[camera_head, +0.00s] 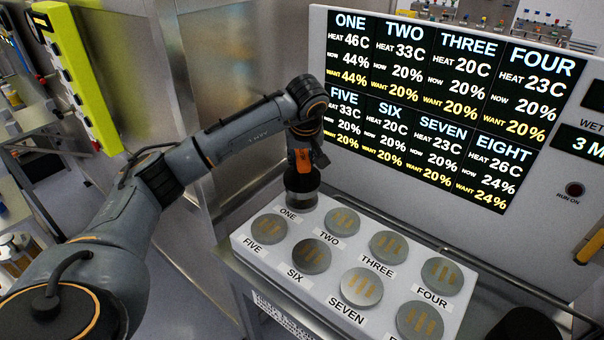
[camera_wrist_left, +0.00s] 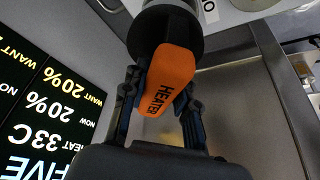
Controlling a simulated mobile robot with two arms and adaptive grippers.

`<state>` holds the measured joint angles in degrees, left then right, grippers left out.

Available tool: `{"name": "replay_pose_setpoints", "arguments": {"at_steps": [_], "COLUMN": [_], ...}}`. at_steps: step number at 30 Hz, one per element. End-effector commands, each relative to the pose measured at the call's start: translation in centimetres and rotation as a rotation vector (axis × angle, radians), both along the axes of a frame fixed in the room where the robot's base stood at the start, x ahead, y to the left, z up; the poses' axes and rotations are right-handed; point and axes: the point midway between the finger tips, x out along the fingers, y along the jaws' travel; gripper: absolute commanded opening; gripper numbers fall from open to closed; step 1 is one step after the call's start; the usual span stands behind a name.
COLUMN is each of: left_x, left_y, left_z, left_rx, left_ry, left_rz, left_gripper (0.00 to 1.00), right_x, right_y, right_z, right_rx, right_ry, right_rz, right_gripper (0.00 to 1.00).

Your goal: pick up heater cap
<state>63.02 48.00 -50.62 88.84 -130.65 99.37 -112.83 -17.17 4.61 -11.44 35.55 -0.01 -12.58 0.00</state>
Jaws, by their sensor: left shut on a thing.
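The heater cap (camera_head: 301,181) is a dark round cap with an orange handle, at pad ONE on the heater plate (camera_head: 243,244). My left gripper (camera_head: 301,152) points down over it and is shut on the orange handle. In the left wrist view the handle of the cap (camera_wrist_left: 172,75), lettered HEATER, sits between the fingers of my left gripper (camera_wrist_left: 161,96). The cap hides most of pad ONE. I cannot tell whether it touches the plate. My right gripper is not in view.
Several round grey pads, such as pad SIX (camera_head: 311,256), lie bare on the plate. A display panel (camera_head: 440,110) with heat readings stands close behind. A metal rail (camera_head: 490,275) runs between them. A yellow-green post (camera_head: 75,75) is at upper left.

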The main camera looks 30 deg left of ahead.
Motion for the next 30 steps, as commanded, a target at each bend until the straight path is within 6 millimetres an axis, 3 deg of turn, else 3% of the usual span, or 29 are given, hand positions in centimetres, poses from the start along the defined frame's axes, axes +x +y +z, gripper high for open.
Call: {"name": "replay_pose_setpoints", "arguments": {"at_steps": [6, 10, 15, 21, 30], "left_x": [-4.2, -7.4, -10.7, -12.8, -13.5], "left_y": [-1.0, -1.7, -2.5, -3.0, -3.3], "left_z": [5.0, 6.5, 8.7, 9.6, 9.7], "left_rx": [0.003, 0.004, 0.004, 0.002, 0.000], "left_ry": [-0.011, -0.007, -0.007, -0.004, -0.001], "left_rz": [-0.003, -0.004, -0.003, 0.000, -0.001], "left_gripper": [0.00, 0.00, 0.00, 0.00, 0.00], "right_x": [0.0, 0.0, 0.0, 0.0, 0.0], "right_y": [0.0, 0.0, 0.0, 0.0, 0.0], "right_z": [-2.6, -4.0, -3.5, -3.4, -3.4], "right_rx": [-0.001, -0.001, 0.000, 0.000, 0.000], "right_ry": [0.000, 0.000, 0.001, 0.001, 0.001], "right_rz": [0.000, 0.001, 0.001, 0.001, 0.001], "right_gripper": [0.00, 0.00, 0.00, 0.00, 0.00]}}
